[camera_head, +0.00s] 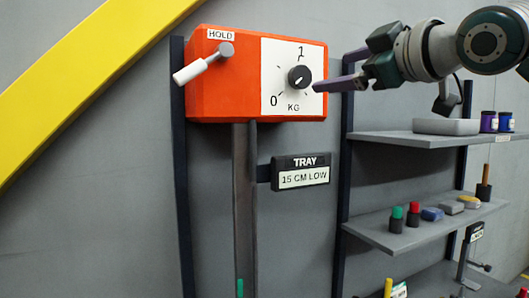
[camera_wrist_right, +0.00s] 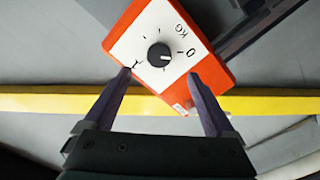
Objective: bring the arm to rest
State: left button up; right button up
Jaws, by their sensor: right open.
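My right gripper (camera_head: 318,87) comes in from the right in the head view, its purple fingers pointing at the orange box (camera_head: 216,100). In the wrist view the right gripper (camera_wrist_right: 158,73) is open and empty. The black knob (camera_head: 299,77) on the box's white dial panel (camera_head: 284,101) also shows in the wrist view (camera_wrist_right: 159,55), just beyond and between the fingertips. The fingers do not appear to grip it. The dial is marked 0, 1 and KG. My left gripper is in neither view.
A white-handled lever (camera_head: 201,66) sticks out from the box under a HOLD label. A TRAY sign (camera_head: 300,172) hangs below. Shelves (camera_head: 420,139) with jars, a grey tray (camera_head: 446,127) and small blocks stand at right, under my arm. A yellow beam (camera_head: 80,80) crosses the wall.

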jog(key=s+a+f+m+g+h+p, duration=0.1)
jog(key=s+a+f+m+g+p, duration=0.15)
jog(key=s+f, duration=0.7)
jog(key=s+a+f+m+g+h+p, duration=0.15)
jog(key=s+a+f+g+p, duration=0.35)
jog(key=f, duration=0.7)
jog(key=s+d+f+m+g+h, duration=0.1)
jog(key=s+d+f+m+g, duration=0.1)
jog(key=s, duration=0.6)
jog(key=s+d+f+m+g+h, duration=0.1)
jog(key=s+d, duration=0.3)
jog(key=s, duration=0.4)
jog(key=s+d+f+m+g+h, duration=0.1)
jog(key=s+d+f+m+g, duration=0.2)
jog(key=s, duration=0.6)
jog(key=shift+d+f+p, duration=0.15)
jog(key=shift+f+p, duration=0.25)
jog(key=shift+f, duration=0.1)
jog(key=shift+h, duration=0.25)
jog(key=shift+c, duration=0.2)
